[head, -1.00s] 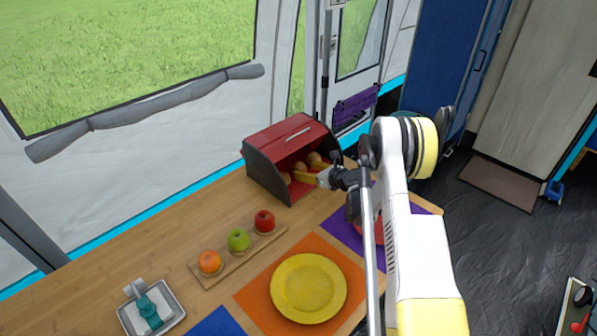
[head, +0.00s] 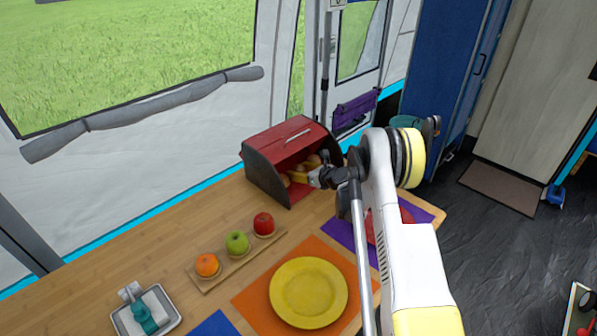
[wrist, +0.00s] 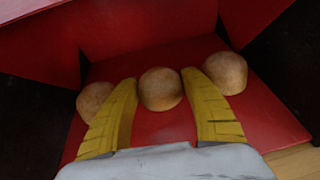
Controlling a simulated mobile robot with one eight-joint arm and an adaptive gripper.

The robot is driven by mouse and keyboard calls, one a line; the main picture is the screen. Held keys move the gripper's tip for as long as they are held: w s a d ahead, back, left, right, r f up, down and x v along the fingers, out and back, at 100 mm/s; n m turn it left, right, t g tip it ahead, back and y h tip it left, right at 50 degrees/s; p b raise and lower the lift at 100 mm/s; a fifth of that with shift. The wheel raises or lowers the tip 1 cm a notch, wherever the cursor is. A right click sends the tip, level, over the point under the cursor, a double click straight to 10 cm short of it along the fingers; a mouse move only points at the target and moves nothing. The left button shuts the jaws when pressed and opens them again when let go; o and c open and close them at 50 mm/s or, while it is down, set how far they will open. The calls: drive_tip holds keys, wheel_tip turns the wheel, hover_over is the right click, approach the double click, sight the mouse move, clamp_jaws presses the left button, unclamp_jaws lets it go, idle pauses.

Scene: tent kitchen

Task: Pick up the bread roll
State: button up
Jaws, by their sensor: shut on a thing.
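Three round brown bread rolls lie in a row in the red bread box (head: 283,142). In the wrist view the middle bread roll (wrist: 160,90) sits between the two yellow fingers of my gripper (wrist: 159,82), which is shut on it. Another roll (wrist: 93,101) lies outside the left finger, and a third (wrist: 226,72) lies just beyond the right finger. In the head view my gripper (head: 303,177) reaches into the box's open front and partly hides the rolls. The held roll appears still in line with the others; any gap beneath it cannot be seen.
The box's red lid and dark side walls surround the gripper closely. On the wooden table stand a fruit board (head: 218,270) with an orange and two apples, a yellow plate (head: 308,292) on an orange mat, and a metal tray (head: 168,318). A purple mat (head: 342,232) lies beneath my arm.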

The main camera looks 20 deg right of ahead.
sight(301, 166)
drive_tip(key=shift+r+p, duration=0.3)
drive_tip(key=shift+r, duration=0.2)
drive_tip(key=r, duration=0.1)
drive_tip(key=r+p, duration=0.2)
drive_tip(key=r, duration=0.1)
drive_tip(key=shift+s+d, duration=0.3)
drive_tip(key=shift+d, duration=0.05)
drive_tip(key=s+d+r+p, duration=0.1)
drive_tip(key=s+d+r, duration=0.1)
drive_tip(key=s+d+r+p, duration=0.1)
drive_tip(key=s+d+r, duration=0.1)
drive_tip(key=d, duration=0.1)
drive_tip(key=s+d+r+p, duration=0.2)
drive_tip(key=s+d, duration=0.1)
